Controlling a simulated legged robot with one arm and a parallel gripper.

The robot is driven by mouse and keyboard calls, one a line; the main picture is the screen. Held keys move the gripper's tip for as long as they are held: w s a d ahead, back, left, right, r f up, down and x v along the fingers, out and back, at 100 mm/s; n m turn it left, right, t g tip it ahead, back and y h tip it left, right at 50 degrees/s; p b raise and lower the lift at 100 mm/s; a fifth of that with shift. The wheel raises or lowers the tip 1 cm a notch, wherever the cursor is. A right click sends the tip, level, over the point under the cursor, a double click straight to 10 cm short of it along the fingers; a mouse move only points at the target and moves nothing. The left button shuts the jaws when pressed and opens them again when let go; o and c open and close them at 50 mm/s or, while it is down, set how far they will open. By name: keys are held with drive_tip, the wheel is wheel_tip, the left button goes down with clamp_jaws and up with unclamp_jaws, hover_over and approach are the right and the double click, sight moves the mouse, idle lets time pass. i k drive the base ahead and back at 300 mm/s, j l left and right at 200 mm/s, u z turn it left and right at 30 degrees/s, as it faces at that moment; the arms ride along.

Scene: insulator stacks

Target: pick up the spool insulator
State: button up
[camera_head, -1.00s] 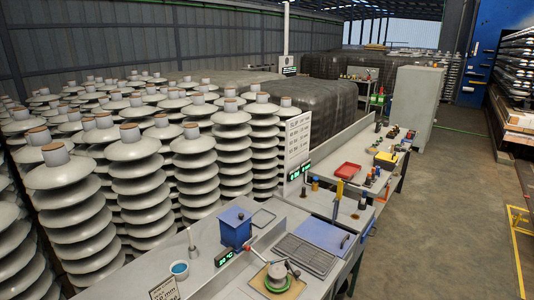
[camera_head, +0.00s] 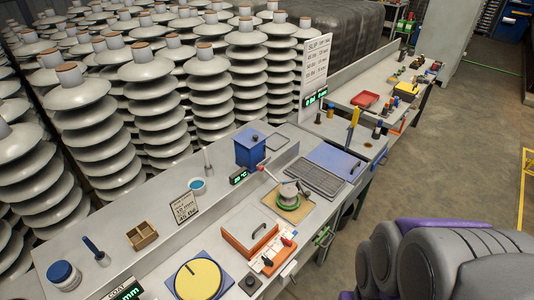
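I cannot make out for sure which item is the spool insulator. Small dark and brown pieces (camera_head: 393,80) stand on the far part of the workbench (camera_head: 345,130), too small to tell apart. Tall stacks of grey disc insulators (camera_head: 160,100) stand behind the bench on the left. Dark grey rounded parts with purple bands at the bottom right look like my own arm. No gripper fingers show.
On the near bench are a yellow disc (camera_head: 198,280), an orange-edged tray (camera_head: 250,230), a green-based round device (camera_head: 288,196), a blue box (camera_head: 251,148) and a wooden box (camera_head: 142,235). A red tray (camera_head: 365,99) lies farther back. The floor (camera_head: 450,140) right of the bench is clear.

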sight(288, 192)
drive_tip(key=i+l, duration=0.15)
drive_tip(key=l, duration=0.2)
drive_tip(key=i+l, duration=0.15)
drive_tip(key=l, duration=0.2)
drive_tip(key=i+l, duration=0.1)
drive_tip(key=l, duration=0.25)
drive_tip(key=i+l+u, duration=0.1)
drive_tip(key=l, duration=0.25)
drive_tip(key=i, duration=0.05)
